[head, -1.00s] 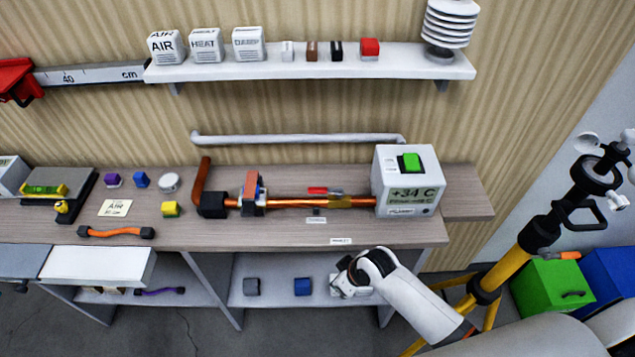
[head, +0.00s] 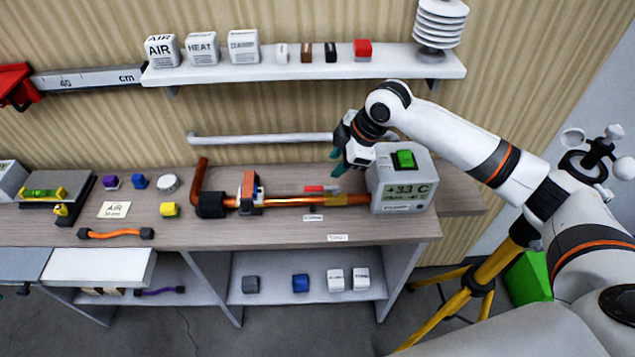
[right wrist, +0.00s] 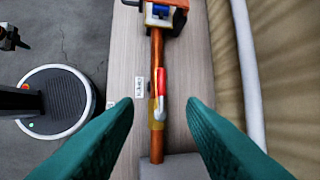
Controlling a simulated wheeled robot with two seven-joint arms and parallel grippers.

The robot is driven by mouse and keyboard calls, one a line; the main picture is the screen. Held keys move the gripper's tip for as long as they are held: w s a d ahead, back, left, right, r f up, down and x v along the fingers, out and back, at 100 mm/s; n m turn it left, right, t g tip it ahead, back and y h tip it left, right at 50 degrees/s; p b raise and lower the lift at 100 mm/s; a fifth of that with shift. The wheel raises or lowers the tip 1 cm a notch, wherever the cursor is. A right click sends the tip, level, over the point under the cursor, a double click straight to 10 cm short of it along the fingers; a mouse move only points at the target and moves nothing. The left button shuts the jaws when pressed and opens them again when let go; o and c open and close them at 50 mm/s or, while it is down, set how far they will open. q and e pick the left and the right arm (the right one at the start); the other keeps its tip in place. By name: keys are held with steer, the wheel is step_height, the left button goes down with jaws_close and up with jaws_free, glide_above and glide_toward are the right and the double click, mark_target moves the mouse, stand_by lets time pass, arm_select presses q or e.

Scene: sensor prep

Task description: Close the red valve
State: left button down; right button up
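The red valve (head: 316,189) has a red lever with a pale end, lying roughly along the copper pipe (head: 285,201) by a brass fitting (head: 344,199). My right gripper (head: 346,166) is above the bench, over the pipe's right end near the white meter box. In the right wrist view its teal fingers (right wrist: 160,103) are spread wide and empty, with the lever (right wrist: 162,108) ahead in the gap between them, not touched. Only a small part of what seems to be my left gripper (head: 23,290) shows at the left edge; its fingers are unclear.
The meter box (head: 403,205) with a green button reads +33 C, just right of the valve. A white rail (head: 262,138) runs behind the pipe. An orange-and-blue clamp (head: 249,190) sits left of the valve. The shelf (head: 300,72) hangs above.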

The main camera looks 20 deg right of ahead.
mark_target(315, 187)
steer(key=p+x, duration=0.3)
steer(key=x, duration=0.8)
steer(key=shift+w+a+f, duration=0.1)
steer(key=shift+w+f, duration=0.15)
jaws_close()
